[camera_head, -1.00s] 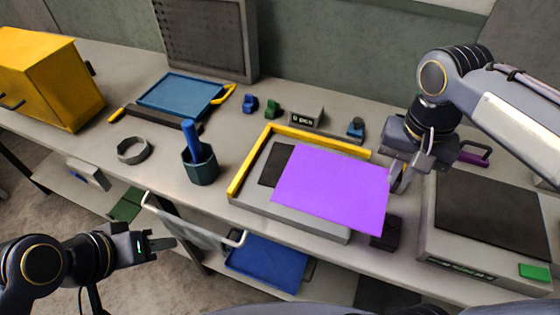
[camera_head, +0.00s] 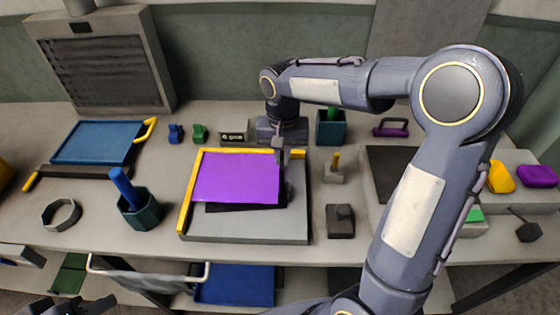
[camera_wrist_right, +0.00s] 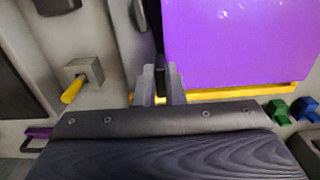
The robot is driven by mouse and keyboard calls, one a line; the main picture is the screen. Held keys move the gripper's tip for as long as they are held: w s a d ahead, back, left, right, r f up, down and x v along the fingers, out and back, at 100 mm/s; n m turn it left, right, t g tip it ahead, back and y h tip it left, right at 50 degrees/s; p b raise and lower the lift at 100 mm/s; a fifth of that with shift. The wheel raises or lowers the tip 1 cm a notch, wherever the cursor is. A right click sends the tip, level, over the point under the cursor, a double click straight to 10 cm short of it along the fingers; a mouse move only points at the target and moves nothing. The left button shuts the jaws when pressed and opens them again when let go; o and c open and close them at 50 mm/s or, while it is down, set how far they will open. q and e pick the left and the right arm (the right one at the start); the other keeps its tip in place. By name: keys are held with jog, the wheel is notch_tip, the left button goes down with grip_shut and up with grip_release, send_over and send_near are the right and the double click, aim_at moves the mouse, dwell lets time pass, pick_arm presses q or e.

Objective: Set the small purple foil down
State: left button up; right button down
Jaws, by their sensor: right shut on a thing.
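The purple foil (camera_head: 237,178) is a flat sheet over a grey plate (camera_head: 262,229) with a yellow L-shaped fence (camera_head: 186,205) along its left and back. My right gripper (camera_head: 281,155) is shut on the foil at its right edge, near the back fence. A dark pad (camera_head: 225,207) shows under the foil's front edge. I cannot tell whether the foil rests on it. The right wrist view shows the foil (camera_wrist_right: 240,40) beside the right fingers (camera_wrist_right: 158,85), close to the yellow fence. My left gripper (camera_head: 98,304) is partly cut off at the bottom left; its opening is unclear.
A dark cup with a blue handle (camera_head: 137,207) stands left of the plate. A dark block (camera_head: 340,221) and a yellow-handled stamp (camera_head: 334,170) stand right of it. Behind are a label block (camera_head: 234,131) and small blue and green pieces. A blue tray (camera_head: 93,142) lies back left.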

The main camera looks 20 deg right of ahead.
jog(key=shift+w+f, duration=0.45)
jog(key=shift+f, duration=1.6)
jog(key=shift+f, duration=0.15)
jog(key=c, duration=1.5)
grip_release()
